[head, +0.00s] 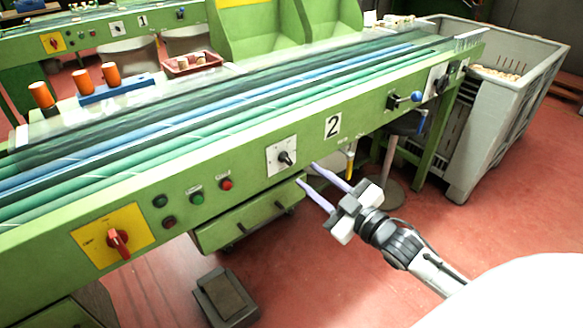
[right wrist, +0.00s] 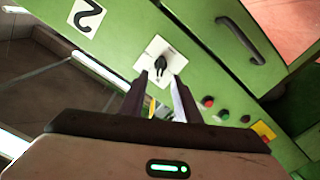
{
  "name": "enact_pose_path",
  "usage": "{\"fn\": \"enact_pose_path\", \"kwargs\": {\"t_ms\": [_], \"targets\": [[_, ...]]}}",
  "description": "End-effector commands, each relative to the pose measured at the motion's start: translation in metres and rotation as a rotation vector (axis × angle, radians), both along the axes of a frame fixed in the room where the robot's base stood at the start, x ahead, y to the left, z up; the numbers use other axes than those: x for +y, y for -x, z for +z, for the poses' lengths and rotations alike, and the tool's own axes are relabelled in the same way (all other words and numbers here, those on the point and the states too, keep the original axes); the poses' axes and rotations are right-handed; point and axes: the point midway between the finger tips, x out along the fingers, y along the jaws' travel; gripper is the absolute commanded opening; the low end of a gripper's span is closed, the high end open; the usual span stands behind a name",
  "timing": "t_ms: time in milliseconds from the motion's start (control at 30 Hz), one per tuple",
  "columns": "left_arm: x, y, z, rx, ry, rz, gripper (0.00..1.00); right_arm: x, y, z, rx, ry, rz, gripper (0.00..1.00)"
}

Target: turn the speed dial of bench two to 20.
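Bench two is the green conveyor bench (head: 370,122) with a "2" plate (head: 332,125) on its front. Its speed dial (head: 285,157) is a black knob on a white square plate, left of the "2". The scale marks are too small to read. My right gripper (head: 306,173) is open and empty, its two pale fingers pointing at the bench front, just right of and below the dial. In the right wrist view the dial (right wrist: 161,66) is ahead of the fingertips, between their lines, and appears apart from them. My left gripper is not in view.
Left of the dial are a red button (head: 226,184), other buttons and a red rotary switch (head: 118,240) on yellow. A green drawer (head: 245,220) hangs below. A blue-knobbed lever (head: 416,96) sticks out to the right. A grey bin (head: 510,120) stands beyond the bench end.

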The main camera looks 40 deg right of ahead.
Motion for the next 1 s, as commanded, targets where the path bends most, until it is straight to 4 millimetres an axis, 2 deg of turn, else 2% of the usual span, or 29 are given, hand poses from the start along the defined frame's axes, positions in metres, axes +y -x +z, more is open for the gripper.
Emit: {"fn": "enact_pose_path", "kwargs": {"t_ms": [200,400,600,833,867,1000], "targets": [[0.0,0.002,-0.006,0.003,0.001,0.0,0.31,0.003,-0.042,0.001,-0.004,-0.001,0.0,0.3],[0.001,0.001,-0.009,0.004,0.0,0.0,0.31,0.006,-0.068,-0.001,0.001,-0.002,0.0,0.3],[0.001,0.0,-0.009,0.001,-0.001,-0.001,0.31,0.007,-0.078,-0.001,0.002,-0.002,0.0,0.3],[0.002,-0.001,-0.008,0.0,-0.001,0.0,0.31,0.007,-0.078,-0.001,0.003,-0.002,-0.001,0.3],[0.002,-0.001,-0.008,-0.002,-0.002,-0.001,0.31,0.007,-0.078,-0.001,0.003,-0.002,-0.001,0.26],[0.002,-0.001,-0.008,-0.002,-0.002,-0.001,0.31,0.007,-0.078,-0.001,0.003,-0.002,-0.001,0.03]]}}
